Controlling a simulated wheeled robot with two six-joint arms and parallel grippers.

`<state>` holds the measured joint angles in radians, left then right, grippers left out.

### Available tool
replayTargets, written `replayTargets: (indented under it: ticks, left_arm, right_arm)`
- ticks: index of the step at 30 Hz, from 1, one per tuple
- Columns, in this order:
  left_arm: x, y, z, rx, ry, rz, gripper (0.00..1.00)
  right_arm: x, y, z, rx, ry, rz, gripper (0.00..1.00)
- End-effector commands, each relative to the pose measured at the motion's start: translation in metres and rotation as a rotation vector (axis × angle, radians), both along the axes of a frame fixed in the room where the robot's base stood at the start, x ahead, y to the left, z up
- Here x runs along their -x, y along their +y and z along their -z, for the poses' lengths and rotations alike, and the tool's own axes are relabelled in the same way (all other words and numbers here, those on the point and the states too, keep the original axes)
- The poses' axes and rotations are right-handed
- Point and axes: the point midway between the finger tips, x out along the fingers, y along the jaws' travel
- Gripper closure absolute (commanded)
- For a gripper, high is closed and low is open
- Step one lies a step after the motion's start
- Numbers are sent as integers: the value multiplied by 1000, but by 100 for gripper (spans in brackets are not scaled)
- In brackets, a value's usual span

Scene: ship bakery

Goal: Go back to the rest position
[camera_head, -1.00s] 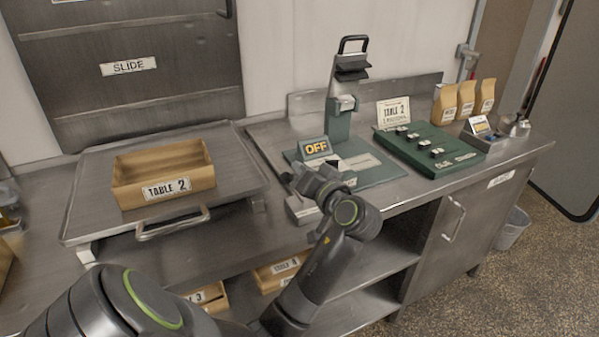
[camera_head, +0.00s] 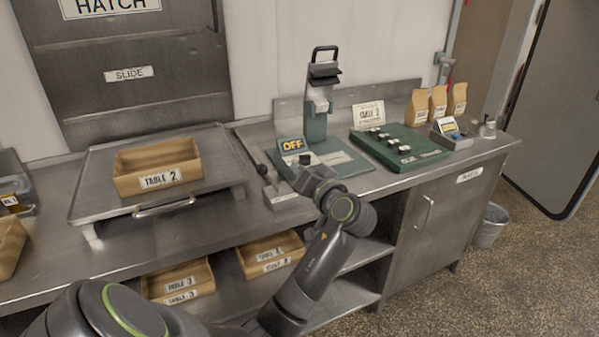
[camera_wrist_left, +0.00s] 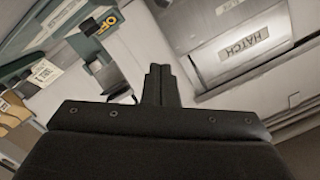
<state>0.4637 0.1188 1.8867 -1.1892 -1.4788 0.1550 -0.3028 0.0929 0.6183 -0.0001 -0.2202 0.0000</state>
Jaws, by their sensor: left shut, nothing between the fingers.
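My left gripper (camera_head: 318,180) is raised in front of the counter, before the green sealing press (camera_head: 315,125) with its "OFF" sign (camera_head: 293,145). In the left wrist view its fingers (camera_wrist_left: 159,86) are closed together with nothing between them. The wrist view is tilted and shows the "HATCH" label (camera_wrist_left: 243,42) beyond the fingertips. My right gripper is in neither view.
A "TABLE 2" box (camera_head: 205,172) sits on a metal tray stand (camera_head: 95,200) at left. Labelled boxes (camera_head: 205,275) lie on the shelf below. A green board (camera_head: 425,157) and paper bags (camera_head: 438,103) stand at right. A bin (camera_head: 490,227) is on the floor.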

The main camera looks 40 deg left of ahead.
Motion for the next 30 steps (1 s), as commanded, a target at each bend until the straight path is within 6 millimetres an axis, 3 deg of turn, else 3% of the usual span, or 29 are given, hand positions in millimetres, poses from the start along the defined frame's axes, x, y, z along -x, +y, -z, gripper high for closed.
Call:
replayTargets:
  ticks: [9,16,19,23,30]
  left_arm:
    - [0,0,0,-1,0,1,100]
    - [0,0,0,1,0,1,100]
    - [3,1,10,17,16,11,100]
    - [21,3,52,92,82,56,100]
    - [96,-6,164,352,285,202,100]
  right_arm:
    - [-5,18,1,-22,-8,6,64]
    - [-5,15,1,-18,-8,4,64]
    - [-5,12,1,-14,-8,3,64]
    - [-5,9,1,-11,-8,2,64]
    - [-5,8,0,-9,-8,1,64]
